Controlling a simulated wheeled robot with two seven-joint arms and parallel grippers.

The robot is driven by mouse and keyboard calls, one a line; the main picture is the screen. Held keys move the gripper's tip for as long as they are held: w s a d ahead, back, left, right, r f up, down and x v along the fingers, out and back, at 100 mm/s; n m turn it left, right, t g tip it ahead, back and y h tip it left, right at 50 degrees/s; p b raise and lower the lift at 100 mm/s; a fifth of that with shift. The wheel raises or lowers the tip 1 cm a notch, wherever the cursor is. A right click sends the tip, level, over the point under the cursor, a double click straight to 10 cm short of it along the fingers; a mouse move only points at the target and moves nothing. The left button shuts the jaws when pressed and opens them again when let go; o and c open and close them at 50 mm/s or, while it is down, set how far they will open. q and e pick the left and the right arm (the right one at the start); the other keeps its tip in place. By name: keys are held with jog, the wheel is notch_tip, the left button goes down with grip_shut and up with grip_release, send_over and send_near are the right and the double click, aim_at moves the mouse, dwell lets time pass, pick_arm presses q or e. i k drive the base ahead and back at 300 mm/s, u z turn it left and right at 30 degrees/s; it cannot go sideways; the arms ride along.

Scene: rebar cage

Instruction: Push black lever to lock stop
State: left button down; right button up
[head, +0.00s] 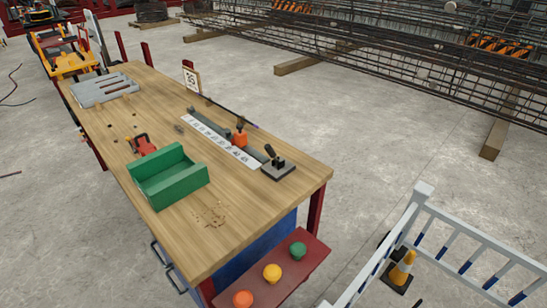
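A black lever (270,151) stands up from a dark grey base plate (280,171) near the right edge of the wooden workbench (235,225). It tilts toward the upper left. An orange stop block (239,138) sits on a grey rail beside a white marked scale (213,137), a little left of the lever. The lever and the stop are apart. Whether the stop is locked cannot be told. Neither of my grippers is in view.
A green open box (168,178), a red clamp-like tool (141,145) and a grey slotted piece (103,89) lie on the bench. Colored buttons (272,272) are at its near end. A white railing (405,225) and traffic cone (402,267) stand right. Rebar cages fill the back.

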aim_at(269, 149)
jog(key=z, duration=1.3)
jog(key=k, duration=0.75)
jog(key=u, duration=0.6)
